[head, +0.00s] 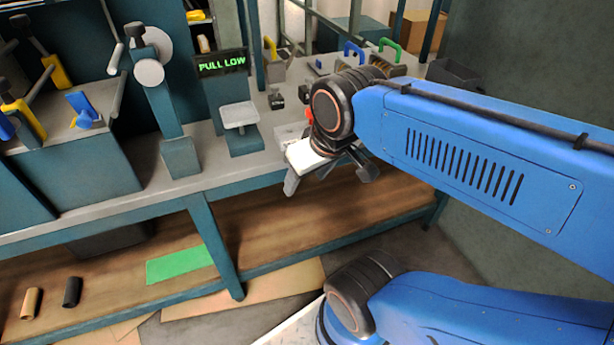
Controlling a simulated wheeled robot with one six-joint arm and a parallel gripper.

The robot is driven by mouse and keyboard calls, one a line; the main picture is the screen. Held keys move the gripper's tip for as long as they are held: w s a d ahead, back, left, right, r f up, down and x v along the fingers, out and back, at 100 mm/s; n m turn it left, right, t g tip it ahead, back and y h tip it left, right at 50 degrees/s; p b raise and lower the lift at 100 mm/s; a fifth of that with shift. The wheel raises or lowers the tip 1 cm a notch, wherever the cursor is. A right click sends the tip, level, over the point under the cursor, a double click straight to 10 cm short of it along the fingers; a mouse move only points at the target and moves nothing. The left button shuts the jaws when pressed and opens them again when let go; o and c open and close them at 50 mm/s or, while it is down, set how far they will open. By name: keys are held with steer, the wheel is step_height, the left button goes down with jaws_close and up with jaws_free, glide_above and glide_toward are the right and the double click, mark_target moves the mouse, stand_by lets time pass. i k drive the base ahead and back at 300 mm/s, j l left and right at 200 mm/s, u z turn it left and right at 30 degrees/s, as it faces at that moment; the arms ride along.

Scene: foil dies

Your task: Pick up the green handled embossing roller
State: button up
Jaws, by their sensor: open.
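The green handled embossing roller (389,47) stands at the back right of the workbench, its green loop handle upward. Its lower body is partly hidden behind my arm. My gripper (328,178) is open and empty at the bench's front edge, in front of and to the left of the roller and well apart from it. A similar blue handled roller (353,50) stands just left of the green one. A yellow handled tool (270,46) stands farther left.
A sign reading "PULL LOW" (222,65) stands behind a small scale-like stand (240,116). A lever press (155,75) is left of it. A dark bin (456,74) sits right of the rollers, near the grey wall. Small dark blocks (276,101) lie mid-bench.

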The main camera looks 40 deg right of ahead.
mark_target(393, 67)
steer(key=z, duration=1.3)
